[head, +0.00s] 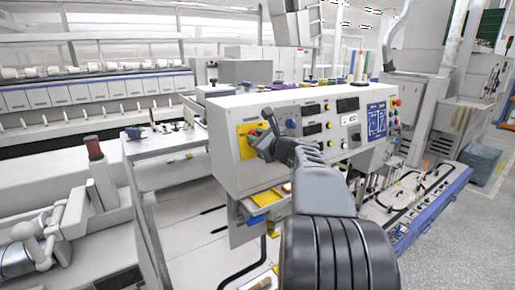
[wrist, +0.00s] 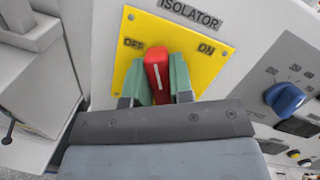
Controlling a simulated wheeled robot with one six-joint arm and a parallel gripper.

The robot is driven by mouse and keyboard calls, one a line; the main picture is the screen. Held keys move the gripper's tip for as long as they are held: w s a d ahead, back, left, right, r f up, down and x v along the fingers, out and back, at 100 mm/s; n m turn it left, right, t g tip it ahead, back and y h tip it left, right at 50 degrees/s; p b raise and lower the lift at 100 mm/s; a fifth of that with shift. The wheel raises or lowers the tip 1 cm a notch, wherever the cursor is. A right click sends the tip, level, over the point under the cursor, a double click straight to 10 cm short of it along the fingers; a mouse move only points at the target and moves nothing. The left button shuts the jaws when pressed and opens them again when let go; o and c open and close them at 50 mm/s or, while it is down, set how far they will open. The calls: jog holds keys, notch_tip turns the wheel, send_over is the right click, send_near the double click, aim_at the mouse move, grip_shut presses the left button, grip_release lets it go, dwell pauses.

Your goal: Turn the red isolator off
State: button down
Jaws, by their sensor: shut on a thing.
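The red isolator handle (wrist: 157,78) is in the middle of the wrist view, on a yellow plate (wrist: 206,66) marked OFF at left and ON at right. Its white line stands close to upright in the picture, leaning slightly left. My gripper (wrist: 162,88) is shut on the red handle, with a green fingertip on each side. In the head view my gripper (head: 268,139) reaches the yellow plate (head: 247,128) at the left end of the grey control panel.
A blue knob (wrist: 287,98) sits right of the plate in the wrist view. The control panel (head: 228,170) carries displays and buttons. A yellow tray (head: 265,198) is below it. Grey floor is open at the right.

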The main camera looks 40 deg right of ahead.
jog(key=n+b, duration=0.1)
jog(key=n, duration=0.1)
jog(key=n+y+b, duration=0.1)
jog(key=n+b, duration=0.1)
jog(key=n, duration=0.1)
jog(key=f+n+g+b, duration=0.1)
jog(key=n+b, duration=0.1)
jog(key=shift+s+a, duration=0.1)
jog(key=shift+a, duration=0.2)
jog(key=n+b, duration=0.1)
jog(key=n, duration=0.2)
jog(key=n+g+b, duration=0.1)
jog(key=n+b, duration=0.1)
jog(key=n, duration=0.1)
jog(key=shift+a+f+y, duration=0.1)
jog(key=shift+f+y, duration=0.1)
jog(key=shift+y, duration=0.2)
jog(key=shift+g, duration=0.3)
jog(key=c, duration=1)
grip_release()
jog(key=shift+s, duration=0.15)
jog(key=b+v, duration=0.1)
jog(key=v, duration=1.2)
jog(key=shift+s+r, duration=0.2)
jog(key=shift+s, duration=0.1)
